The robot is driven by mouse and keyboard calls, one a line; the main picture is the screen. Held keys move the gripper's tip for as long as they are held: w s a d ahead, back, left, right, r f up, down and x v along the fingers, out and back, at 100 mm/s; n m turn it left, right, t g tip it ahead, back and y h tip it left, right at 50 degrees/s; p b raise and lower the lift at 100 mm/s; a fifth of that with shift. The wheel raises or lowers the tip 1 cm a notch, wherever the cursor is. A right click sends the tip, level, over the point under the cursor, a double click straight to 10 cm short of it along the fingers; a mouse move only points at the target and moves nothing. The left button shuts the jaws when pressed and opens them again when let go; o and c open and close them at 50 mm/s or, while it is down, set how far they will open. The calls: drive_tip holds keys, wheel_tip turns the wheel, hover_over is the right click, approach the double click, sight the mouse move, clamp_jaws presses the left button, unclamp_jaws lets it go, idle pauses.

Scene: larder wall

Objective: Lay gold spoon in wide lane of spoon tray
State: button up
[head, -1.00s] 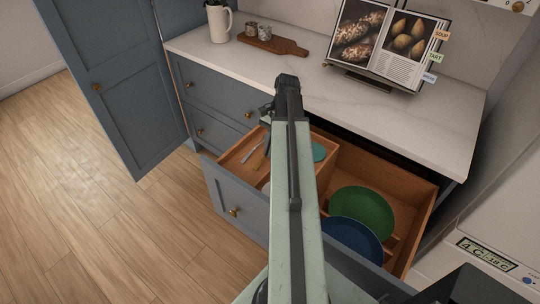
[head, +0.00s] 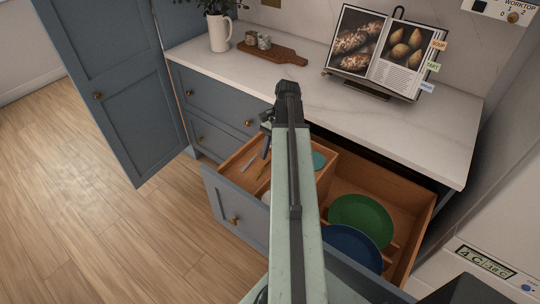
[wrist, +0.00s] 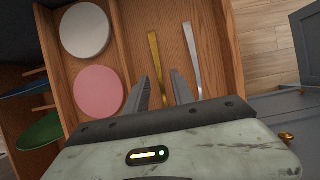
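A gold utensil (wrist: 154,52), likely the gold spoon, lies lengthwise in a wooden compartment (wrist: 215,35) of the open drawer; its lower end runs between my fingers. A silver utensil (wrist: 191,55) lies to its right, apart from it. My gripper (wrist: 159,78) is open, its two dark fingers on either side of the gold one's line; I cannot tell how high above it they are. In the head view my gripper (head: 267,146) points down over the drawer's left part, near the gold utensil (head: 263,171). I cannot make out separate tray lanes.
A pink disc (wrist: 98,92) and a white disc (wrist: 85,30) lie left of a wooden divider (wrist: 127,45). Green (head: 362,216) and blue (head: 350,248) plates stand in the drawer's right part. The worktop (head: 400,130) overhangs the drawer's back.

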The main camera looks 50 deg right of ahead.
drive_tip(key=p+v, duration=0.8)
drive_tip(key=v, duration=0.2)
drive_tip(key=shift+r+p, duration=0.35)
drive_tip(key=shift+p, duration=0.05)
drive_tip(key=shift+d, duration=0.1)
drive_tip(key=w+a+n+h, duration=0.1)
drive_tip(key=w+a+n, duration=0.3)
drive_tip(key=a, duration=1)
drive_tip(key=w+a+f+n+h, duration=0.1)
drive_tip(key=w+a+n, duration=0.3)
drive_tip(key=a, duration=0.9)
drive_tip(key=w+a+f+n+h, duration=0.1)
drive_tip(key=w+a+n, duration=0.3)
drive_tip(key=a+n, duration=0.5)
drive_tip(key=a+h, duration=0.1)
drive_tip(key=a, duration=0.4)
drive_tip(key=shift+w+a+h, duration=0.3)
drive_tip(key=shift+w, duration=0.05)
drive_tip(key=shift+s+d, duration=0.1)
